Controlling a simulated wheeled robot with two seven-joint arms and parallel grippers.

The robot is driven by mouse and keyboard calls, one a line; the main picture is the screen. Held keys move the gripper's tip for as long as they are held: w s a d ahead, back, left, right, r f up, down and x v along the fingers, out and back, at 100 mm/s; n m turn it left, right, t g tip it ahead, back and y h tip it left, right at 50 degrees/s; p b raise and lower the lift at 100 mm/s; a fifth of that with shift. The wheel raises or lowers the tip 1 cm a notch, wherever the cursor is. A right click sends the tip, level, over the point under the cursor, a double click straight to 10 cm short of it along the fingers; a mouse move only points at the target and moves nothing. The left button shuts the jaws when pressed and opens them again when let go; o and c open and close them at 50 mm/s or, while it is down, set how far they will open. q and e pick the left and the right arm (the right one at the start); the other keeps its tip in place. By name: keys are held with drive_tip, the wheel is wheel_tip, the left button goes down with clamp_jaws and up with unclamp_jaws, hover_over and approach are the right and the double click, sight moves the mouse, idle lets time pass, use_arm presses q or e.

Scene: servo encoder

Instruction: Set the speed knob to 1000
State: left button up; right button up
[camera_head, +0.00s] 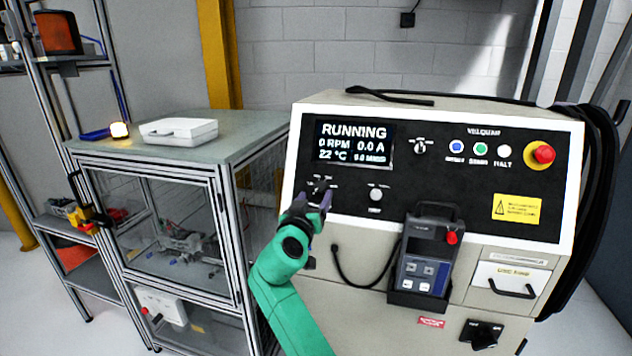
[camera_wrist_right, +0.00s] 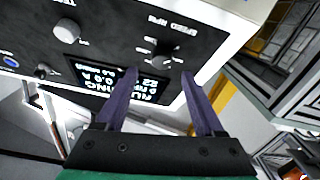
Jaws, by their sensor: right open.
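The speed knob (camera_wrist_right: 163,53) is a small black knob under the label "SPEED RPM" on the black panel. In the head view the knob (camera_head: 320,184) is partly hidden by my right gripper (camera_head: 318,200). In the right wrist view my right gripper (camera_wrist_right: 158,76) is open, with its two purple fingers apart and the knob between and just beyond their tips. I cannot tell whether the fingers touch it. The display (camera_head: 353,144) reads "RUNNING", 0 RPM, 0.0 A and 22 °C. My left gripper is not in view.
A grey round knob (camera_head: 376,193) sits right of the speed knob, and a selector (camera_head: 420,147) above. Buttons and a red emergency stop (camera_head: 540,154) are at the upper right. A handheld unit (camera_head: 428,258) protrudes below. A glazed cabinet (camera_head: 165,225) stands left.

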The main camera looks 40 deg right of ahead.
sight(320, 186)
drive_tip(key=p+x, duration=0.1)
drive_tip(key=x, duration=0.3)
drive_tip(key=shift+w+a, duration=0.15)
drive_tip(key=shift+w+d, duration=0.1)
drive_tip(key=shift+d, duration=0.25)
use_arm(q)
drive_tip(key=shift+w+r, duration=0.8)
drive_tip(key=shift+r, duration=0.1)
